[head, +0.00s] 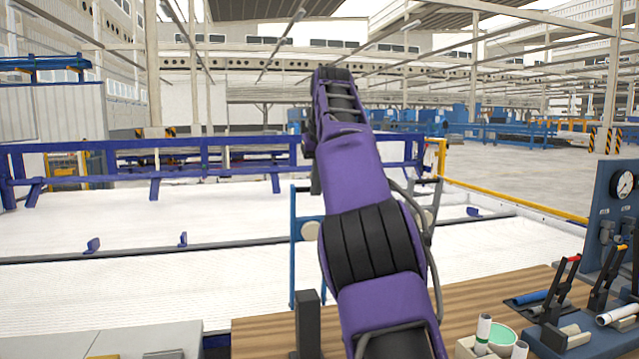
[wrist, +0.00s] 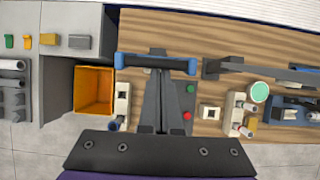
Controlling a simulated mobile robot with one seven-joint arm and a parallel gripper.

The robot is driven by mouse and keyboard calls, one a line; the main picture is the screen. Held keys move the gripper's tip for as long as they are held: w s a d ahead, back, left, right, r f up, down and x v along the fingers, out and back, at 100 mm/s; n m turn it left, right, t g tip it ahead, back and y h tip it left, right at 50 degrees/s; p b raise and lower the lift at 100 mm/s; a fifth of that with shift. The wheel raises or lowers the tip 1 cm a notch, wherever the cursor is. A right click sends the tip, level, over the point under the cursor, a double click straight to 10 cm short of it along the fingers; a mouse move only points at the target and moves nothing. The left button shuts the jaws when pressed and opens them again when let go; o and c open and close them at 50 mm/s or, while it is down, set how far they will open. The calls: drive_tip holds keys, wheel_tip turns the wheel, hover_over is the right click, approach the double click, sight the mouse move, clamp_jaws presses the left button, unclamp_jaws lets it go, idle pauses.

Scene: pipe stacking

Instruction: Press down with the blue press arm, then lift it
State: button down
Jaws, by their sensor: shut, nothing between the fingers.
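The blue press arm shows in the wrist view as a bar (wrist: 122,61) with blue ends and a dark middle, lying across the picture above the wooden bench. My gripper (wrist: 160,76) is shut and empty, its dark fingers pointing at the middle of this bar. I cannot tell whether the tips touch it. In the head view a tall blue upright (head: 293,255) with a pale disc stands just left of my purple arm. My arm hides much of what is behind it there, and my fingertips do not show.
On the wooden bench top (head: 260,333) a blue gauge panel (head: 607,215) and black levers (head: 560,287) stand at the right. In the wrist view, an orange bin (wrist: 94,90) is left of my gripper, with small pipe holders on both sides. A green cup (wrist: 260,92) is further right.

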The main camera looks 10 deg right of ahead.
drive_tip(key=shift+w+a+r+t, duration=0.2)
drive_tip(key=shift+w+r+t, duration=0.1)
drive_tip(key=shift+w+r, duration=0.15)
drive_tip(key=shift+w+a+r+t, duration=0.15)
drive_tip(key=shift+w+r+t, duration=0.15)
drive_tip(key=shift+w, duration=0.2)
drive_tip(key=s+r+b, duration=0.1)
drive_tip(key=s+b, duration=0.2)
drive_tip(key=s, duration=0.5)
drive_tip(key=s+d+r+g+b, duration=0.1)
drive_tip(key=s+b, duration=0.3)
drive_tip(key=s, duration=0.4)
drive_tip(key=shift+d+r, duration=0.25)
drive_tip(key=shift+r, duration=0.2)
